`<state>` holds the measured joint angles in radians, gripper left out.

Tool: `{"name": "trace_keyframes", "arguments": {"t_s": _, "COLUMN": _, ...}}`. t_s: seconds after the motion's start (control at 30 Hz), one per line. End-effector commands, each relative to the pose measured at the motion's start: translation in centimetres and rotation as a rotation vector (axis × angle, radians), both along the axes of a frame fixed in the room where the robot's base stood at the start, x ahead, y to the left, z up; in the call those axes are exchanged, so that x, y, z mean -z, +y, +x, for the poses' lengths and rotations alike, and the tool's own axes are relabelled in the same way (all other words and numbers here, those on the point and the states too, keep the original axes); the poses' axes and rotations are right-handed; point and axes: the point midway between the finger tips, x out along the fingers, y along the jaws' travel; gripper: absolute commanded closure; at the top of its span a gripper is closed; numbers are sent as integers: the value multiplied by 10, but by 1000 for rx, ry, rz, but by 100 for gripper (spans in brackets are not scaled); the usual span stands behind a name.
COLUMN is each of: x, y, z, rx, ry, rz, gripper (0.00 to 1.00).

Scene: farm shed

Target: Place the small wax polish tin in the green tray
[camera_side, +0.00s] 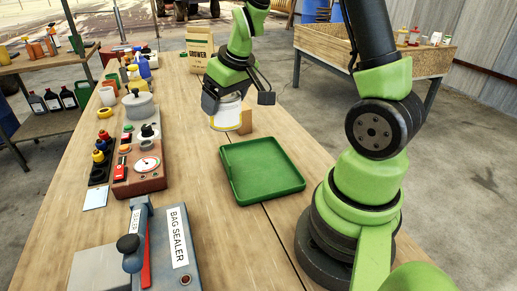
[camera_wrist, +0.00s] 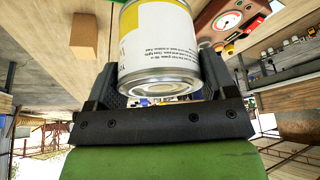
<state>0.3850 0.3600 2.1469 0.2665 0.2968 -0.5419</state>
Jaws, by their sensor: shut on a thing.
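A white tin with a yellow band and printed label (camera_wrist: 158,42) is held in my gripper (camera_wrist: 160,78); the label is too small to read in full. In the side view the tin (camera_side: 226,117) hangs upright from my gripper (camera_side: 238,95), beyond the far left corner of the green tray. It looks a little above the table, but the exact gap is hard to tell. The fingers are shut on its two sides. The green tray (camera_side: 262,169) lies flat and empty on the table and is not seen in the wrist view.
A small wooden block (camera_side: 245,121) stands just right of the tin. A paper bag (camera_side: 199,48) stands behind. A red-brown gauge box (camera_side: 140,178), a pot (camera_side: 139,106) and a bag sealer (camera_side: 176,240) line the left side. The table between gauge box and tray is clear.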

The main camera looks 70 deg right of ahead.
Motion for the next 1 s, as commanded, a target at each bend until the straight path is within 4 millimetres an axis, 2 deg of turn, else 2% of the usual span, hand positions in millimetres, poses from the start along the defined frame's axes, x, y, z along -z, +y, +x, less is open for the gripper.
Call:
{"name": "trace_keyframes", "arguments": {"t_s": 0.03, "x": 11, "y": -10, "z": -7, "rx": 66, "ry": 7, "rz": 5, "gripper": 56}}
{"name": "trace_keyframes", "arguments": {"t_s": 0.2, "x": 41, "y": -42, "z": -27, "rx": 278, "ry": 13, "rz": -3, "gripper": 56}}
{"name": "trace_keyframes", "arguments": {"t_s": 0.33, "x": 55, "y": -57, "z": -38, "rx": 376, "ry": 18, "rz": -15, "gripper": 56}}
{"name": "trace_keyframes", "arguments": {"t_s": 0.87, "x": 102, "y": -60, "z": -41, "rx": 402, "ry": 20, "rz": -21, "gripper": 56}}
{"name": "trace_keyframes", "arguments": {"t_s": 1.0, "x": 122, "y": -60, "z": -41, "rx": 401, "ry": 23, "rz": -19, "gripper": 56}}
